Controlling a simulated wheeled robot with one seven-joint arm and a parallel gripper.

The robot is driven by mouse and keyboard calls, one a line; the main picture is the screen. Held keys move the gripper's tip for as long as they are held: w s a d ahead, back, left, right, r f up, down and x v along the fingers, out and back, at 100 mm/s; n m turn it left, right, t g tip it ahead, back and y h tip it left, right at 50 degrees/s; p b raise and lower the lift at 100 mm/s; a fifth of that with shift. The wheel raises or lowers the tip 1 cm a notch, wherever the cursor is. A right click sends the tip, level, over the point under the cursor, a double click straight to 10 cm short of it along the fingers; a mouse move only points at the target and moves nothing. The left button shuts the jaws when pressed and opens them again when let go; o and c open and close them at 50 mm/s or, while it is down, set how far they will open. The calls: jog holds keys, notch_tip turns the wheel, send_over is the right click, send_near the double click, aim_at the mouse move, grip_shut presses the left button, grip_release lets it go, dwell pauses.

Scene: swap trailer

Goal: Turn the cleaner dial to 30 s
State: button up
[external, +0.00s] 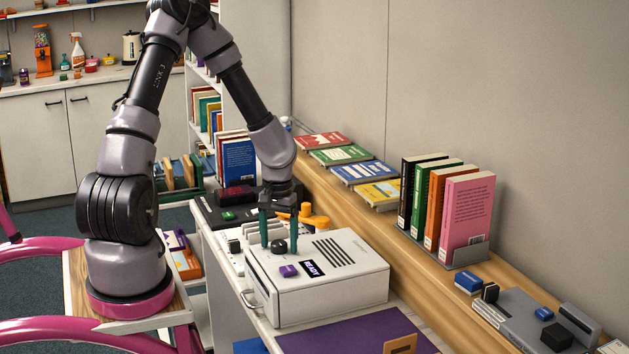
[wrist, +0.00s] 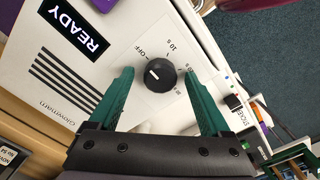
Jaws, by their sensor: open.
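The cleaner (external: 340,282) is a white box with a READY display (external: 313,267) and dark vent slots on top. Its round black dial (external: 279,246) also shows in the wrist view (wrist: 160,75). The dial has a short white mark on its left part, on the OFF side; labels OFF and 10 s are readable around it, others are too small or partly covered. My gripper (wrist: 160,76) is open, its two green fingers on either side of the dial with visible gaps. The fingers also show in the external view (external: 278,249). Fingertip height over the panel is hard to judge.
A purple button (external: 289,271) sits on the cleaner in front of the dial. Upright books (external: 467,212) and flat books (external: 345,155) line the wooden ledge at right. A purple mat (external: 350,335) lies in front.

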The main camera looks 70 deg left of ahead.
grip_shut()
